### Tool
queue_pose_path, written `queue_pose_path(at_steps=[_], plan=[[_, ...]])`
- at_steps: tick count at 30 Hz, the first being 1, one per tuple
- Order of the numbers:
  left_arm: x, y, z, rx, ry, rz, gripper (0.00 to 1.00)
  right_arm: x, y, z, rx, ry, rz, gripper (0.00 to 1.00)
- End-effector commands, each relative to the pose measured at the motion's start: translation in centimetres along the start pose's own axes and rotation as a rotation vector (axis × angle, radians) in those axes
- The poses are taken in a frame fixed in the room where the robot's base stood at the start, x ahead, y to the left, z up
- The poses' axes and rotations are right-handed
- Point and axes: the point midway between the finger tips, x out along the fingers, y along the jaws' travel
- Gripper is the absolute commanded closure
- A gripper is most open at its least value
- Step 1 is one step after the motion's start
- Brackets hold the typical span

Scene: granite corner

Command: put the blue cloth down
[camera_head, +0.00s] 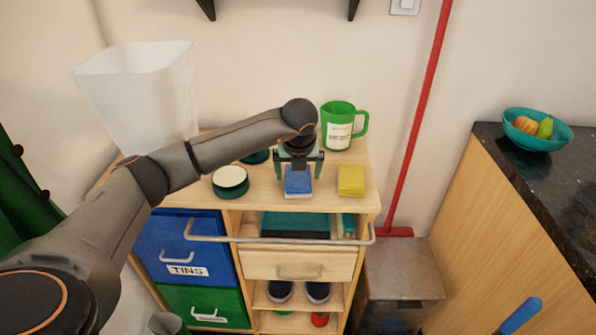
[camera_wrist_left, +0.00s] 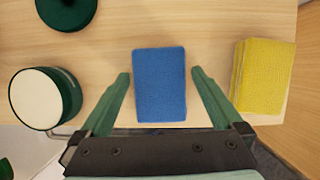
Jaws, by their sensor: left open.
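The blue cloth (camera_head: 298,181) is a folded rectangle lying on the wooden top of the cart (camera_head: 262,196). In the left wrist view the blue cloth (camera_wrist_left: 160,84) lies flat between the fingers, with a gap on each side. My left gripper (camera_head: 300,165) is above the cloth, pointing down. In the left wrist view its green fingers (camera_wrist_left: 160,82) are spread apart and empty. Part of the cloth is hidden behind the gripper in the head view. My right gripper is not in view.
A yellow cloth (camera_head: 351,180) lies right of the blue one. A round green tin with a cream lid (camera_head: 230,181) stands left. A green mug (camera_head: 338,125) stands behind. A rail (camera_head: 300,240) runs along the cart's front. A red pole (camera_head: 418,115) leans at the wall.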

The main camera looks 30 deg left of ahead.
Motion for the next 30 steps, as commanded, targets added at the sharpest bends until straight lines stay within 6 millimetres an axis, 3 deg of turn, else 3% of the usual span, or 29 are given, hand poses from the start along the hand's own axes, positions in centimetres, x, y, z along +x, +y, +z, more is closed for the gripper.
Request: queue_pose_path(at_steps=[5,12,18,26,29,30], plan=[[-2.4,0.0,0.2,0.0,-0.004,-0.002,0.0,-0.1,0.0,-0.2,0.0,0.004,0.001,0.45],[-7.8,-0.5,-0.2,0.001,-0.004,-0.003,0.0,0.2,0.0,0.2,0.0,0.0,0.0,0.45],[-11.2,-0.5,-0.2,0.0,-0.002,-0.002,0.0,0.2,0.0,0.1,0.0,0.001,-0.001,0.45],[-12.5,-0.5,-0.5,0.003,0.004,-0.003,0.0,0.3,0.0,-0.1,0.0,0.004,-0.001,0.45],[-11.6,-1.9,-2.0,0.047,0.049,-0.05,0.0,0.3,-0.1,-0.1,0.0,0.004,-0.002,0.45],[-10.9,-3.0,-3.4,0.081,0.089,-0.094,0.0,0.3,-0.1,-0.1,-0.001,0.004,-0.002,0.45]])
